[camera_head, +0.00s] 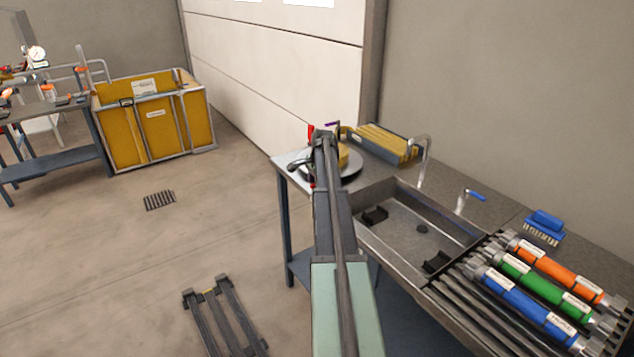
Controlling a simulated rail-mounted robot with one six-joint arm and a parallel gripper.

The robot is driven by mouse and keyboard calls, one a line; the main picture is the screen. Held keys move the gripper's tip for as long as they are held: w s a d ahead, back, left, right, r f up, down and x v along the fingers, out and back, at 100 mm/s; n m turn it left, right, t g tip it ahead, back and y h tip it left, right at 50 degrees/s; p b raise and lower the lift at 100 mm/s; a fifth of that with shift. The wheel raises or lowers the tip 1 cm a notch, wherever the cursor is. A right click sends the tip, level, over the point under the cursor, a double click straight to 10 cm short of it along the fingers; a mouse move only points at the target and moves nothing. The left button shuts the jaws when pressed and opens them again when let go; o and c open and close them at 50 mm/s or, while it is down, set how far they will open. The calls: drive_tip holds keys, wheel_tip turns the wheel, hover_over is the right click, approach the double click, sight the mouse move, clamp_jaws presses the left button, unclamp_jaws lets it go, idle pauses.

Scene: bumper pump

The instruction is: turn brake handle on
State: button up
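My arm reaches away from the camera to the far left end of the sink bench. My gripper (324,138) is at the arm's far end, over or beside a round grey plate (350,168) with a yellow part (343,155) on it. The arm hides much of this spot. Small red parts (311,133), a purple part (332,125) and a black part (297,164) show around the gripper. I cannot tell which of these, if any, is the brake handle. The fingers are too small and covered to show whether they are open or holding something.
The bench has a sink (410,228), a tap (424,160), a yellow-filled tray (382,142), a blue brush (545,225), and orange (556,268), green (538,282) and blue (520,305) cylinders on a rack. A yellow bin (153,125) stands far left.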

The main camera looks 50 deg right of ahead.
wheel_tip(320, 180, up, 11)
drive_tip(key=s+p, duration=0.2)
drive_tip(key=p, duration=0.8)
drive_tip(key=shift+a+f, duration=0.2)
drive_tip(key=shift+a, duration=0.05)
